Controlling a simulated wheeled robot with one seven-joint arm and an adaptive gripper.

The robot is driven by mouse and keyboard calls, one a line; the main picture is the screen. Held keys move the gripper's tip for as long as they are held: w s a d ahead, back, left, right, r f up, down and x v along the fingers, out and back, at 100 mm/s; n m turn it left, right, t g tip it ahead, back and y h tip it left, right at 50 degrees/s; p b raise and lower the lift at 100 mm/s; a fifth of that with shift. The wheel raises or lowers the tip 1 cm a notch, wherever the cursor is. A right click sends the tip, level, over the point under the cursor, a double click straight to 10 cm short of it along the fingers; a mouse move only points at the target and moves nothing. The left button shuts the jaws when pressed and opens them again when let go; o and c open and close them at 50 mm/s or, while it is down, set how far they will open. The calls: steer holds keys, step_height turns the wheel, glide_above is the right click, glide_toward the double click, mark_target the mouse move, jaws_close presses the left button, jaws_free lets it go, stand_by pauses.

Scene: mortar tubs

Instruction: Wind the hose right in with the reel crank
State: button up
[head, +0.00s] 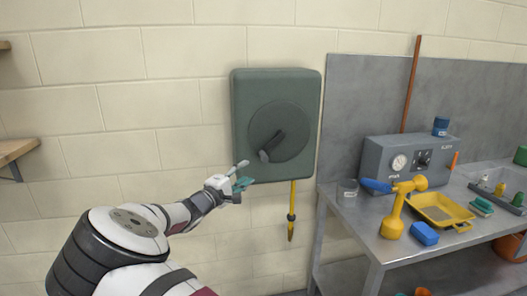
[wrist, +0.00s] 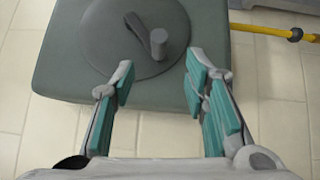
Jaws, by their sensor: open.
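The hose reel (head: 241,130) is a dark green box on the block wall with a round disc on its front. Its dark crank (head: 270,146) sits on the disc, with the handle knob toward the lower left in the head view. The yellow hose (head: 292,205) hangs from the reel's underside, ending in a nozzle. My gripper (head: 241,176) is open and empty in front of the reel's lower left part, apart from the crank. In the wrist view the crank knob (wrist: 158,44) stands beyond the gap between my open fingers (wrist: 158,82), and the hose (wrist: 265,30) shows at upper right.
A metal bench (head: 372,246) stands to the right, with a grey gauge box (head: 375,150), a yellow tray (head: 440,223), a yellow and blue tool (head: 397,208) and a blue block (head: 424,233). A wooden shelf (head: 15,149) is at far left. The wall left of the reel is bare.

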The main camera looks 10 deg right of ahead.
mark_target(264, 157)
steer(key=x, duration=1.3)
steer(key=shift+w+a, duration=0.1)
steer(key=shift+w, duration=0.45)
jaws_close()
